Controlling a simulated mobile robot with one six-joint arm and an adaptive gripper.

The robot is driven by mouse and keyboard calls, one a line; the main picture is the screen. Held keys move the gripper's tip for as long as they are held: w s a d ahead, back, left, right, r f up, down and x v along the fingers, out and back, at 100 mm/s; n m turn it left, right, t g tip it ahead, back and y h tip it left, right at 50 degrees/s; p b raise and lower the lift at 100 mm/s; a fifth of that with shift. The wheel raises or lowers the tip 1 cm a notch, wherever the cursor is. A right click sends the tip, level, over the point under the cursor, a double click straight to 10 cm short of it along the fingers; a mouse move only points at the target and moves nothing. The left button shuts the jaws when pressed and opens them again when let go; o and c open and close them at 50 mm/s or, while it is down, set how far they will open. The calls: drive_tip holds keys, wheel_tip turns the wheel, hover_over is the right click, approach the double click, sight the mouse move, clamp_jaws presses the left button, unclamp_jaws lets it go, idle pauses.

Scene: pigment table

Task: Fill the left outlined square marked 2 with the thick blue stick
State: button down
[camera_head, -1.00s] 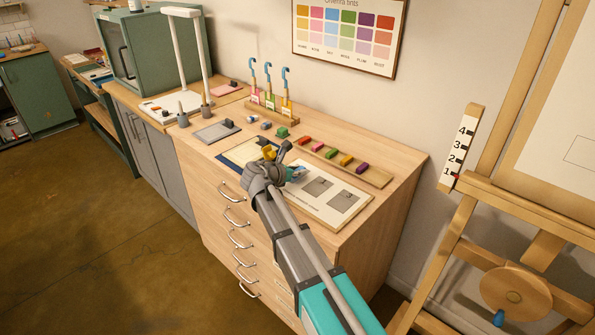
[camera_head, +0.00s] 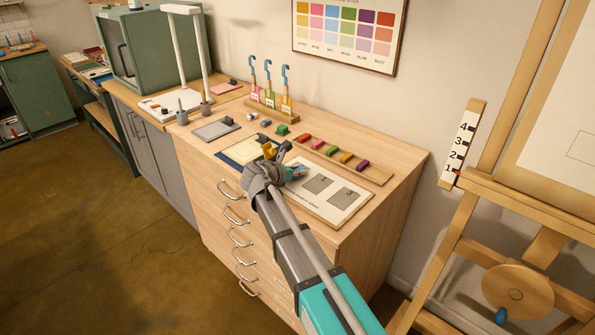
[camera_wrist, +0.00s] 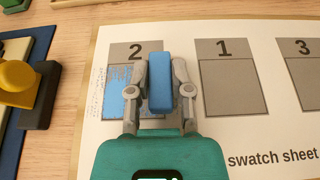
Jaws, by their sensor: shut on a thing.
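My gripper (camera_wrist: 160,95) is shut on the thick blue stick (camera_wrist: 161,84). It holds the stick over the square marked 2 (camera_wrist: 122,55), the left one on the swatch sheet (camera_wrist: 255,140). The gripper and stick hide the square's right part, and I cannot tell whether the stick's tip touches the paper. In the head view my gripper (camera_head: 283,166) is over the left end of the sheet (camera_head: 350,212), and the square marked 2 is hidden.
Squares marked 1 (camera_wrist: 232,88) and 3 (camera_wrist: 309,80) are plain grey. A wooden tray (camera_head: 376,178) of coloured sticks lies behind the sheet.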

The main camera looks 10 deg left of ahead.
drive_tip(key=shift+f+b, duration=0.3)
drive_tip(key=shift+f, duration=0.05)
drive_tip(key=shift+a, duration=0.1)
drive_tip(key=shift+w+a+r, duration=0.1)
drive_tip(key=shift+w+a, duration=0.7)
drive_tip(key=shift+a, duration=0.25)
drive_tip(key=shift+w+a, duration=0.85)
drive_tip(key=shift+a, duration=0.25)
drive_tip(key=shift+s+d, duration=0.1)
idle(0.5)
drive_tip(key=shift+s+d+f, duration=0.2)
drive_tip(key=shift+s+d, duration=0.6)
drive_tip(key=shift+d, duration=0.25)
